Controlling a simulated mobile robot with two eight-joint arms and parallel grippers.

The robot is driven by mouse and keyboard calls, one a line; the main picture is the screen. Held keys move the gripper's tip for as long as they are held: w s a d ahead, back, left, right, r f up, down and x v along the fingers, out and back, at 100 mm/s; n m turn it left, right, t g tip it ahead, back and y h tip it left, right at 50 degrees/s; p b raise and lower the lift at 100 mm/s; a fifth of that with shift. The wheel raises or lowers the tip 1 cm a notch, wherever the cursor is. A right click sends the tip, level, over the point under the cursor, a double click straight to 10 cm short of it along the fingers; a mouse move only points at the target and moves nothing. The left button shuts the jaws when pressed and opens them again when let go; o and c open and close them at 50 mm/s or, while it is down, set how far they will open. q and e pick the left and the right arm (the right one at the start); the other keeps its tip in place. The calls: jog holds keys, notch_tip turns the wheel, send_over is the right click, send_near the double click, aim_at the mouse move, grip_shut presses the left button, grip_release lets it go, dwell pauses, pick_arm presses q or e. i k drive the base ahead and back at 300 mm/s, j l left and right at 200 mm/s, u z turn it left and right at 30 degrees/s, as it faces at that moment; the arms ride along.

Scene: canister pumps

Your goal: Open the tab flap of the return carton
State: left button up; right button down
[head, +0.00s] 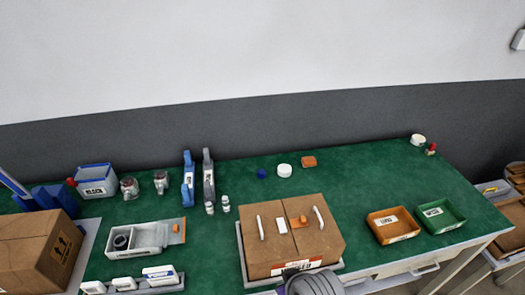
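A brown carton (268,252), which looks like the return carton, stands on a light tray (241,262) at the front middle of the table. Its top is closed, with two flaps meeting at a seam. Each flap carries a white bar-shaped handle, on the left flap (260,228) and the right flap (319,217). A white patch (281,226) and an orange tab (299,222) lie near the seam. A red and white label is on its front face. A dark grey rounded part, probably mine, covers part of the front bottom edge. Neither gripper's fingers can be made out.
Another brown box (28,240) stands at the far left. A grey tray (148,236) and white items lie left of the carton. Orange (393,225) and green (440,216) bins sit at right. Blue and grey upright tools (188,180) stand behind. Green tabletop (360,180) is clear at back right.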

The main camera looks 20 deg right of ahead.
aim_at(323, 234)
jog(key=z, duration=1.35)
